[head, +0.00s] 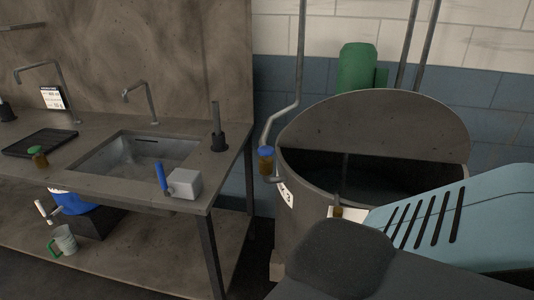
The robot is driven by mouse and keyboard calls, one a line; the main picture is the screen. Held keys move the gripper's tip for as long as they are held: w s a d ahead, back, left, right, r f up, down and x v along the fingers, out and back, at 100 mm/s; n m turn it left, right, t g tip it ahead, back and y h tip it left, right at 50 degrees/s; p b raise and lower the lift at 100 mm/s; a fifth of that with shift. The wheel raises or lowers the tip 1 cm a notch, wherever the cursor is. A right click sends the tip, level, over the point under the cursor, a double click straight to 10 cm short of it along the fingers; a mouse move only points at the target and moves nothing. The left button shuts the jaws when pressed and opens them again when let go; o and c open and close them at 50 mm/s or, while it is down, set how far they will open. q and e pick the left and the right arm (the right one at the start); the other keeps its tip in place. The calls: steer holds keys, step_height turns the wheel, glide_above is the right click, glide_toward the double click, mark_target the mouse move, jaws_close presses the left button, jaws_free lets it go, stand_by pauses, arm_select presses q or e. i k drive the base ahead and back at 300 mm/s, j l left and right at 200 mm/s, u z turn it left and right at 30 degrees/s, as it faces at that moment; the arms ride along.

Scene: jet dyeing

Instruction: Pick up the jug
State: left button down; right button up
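A pale grey jug (66,239) with a green handle is at the lower left, on the shelf under the sink counter. It looks tilted, with its handle toward the left. Neither of my grippers shows in the head view, and nothing is seen touching the jug.
The counter (110,185) above the jug holds a sink (140,152), a black tray (40,142) and a grey block with a blue handle (184,182). A blue container (72,203) stands behind the jug. A large round vat (300,215) stands right of the counter.

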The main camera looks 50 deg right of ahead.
mark_target(62, 244)
steer(key=z, duration=2.35)
steer(key=u, duration=2.35)
steer(key=i+z, duration=0.25)
steer(key=z, duration=0.2)
steer(key=i+j+z, duration=0.2)
steer(key=z, duration=0.25)
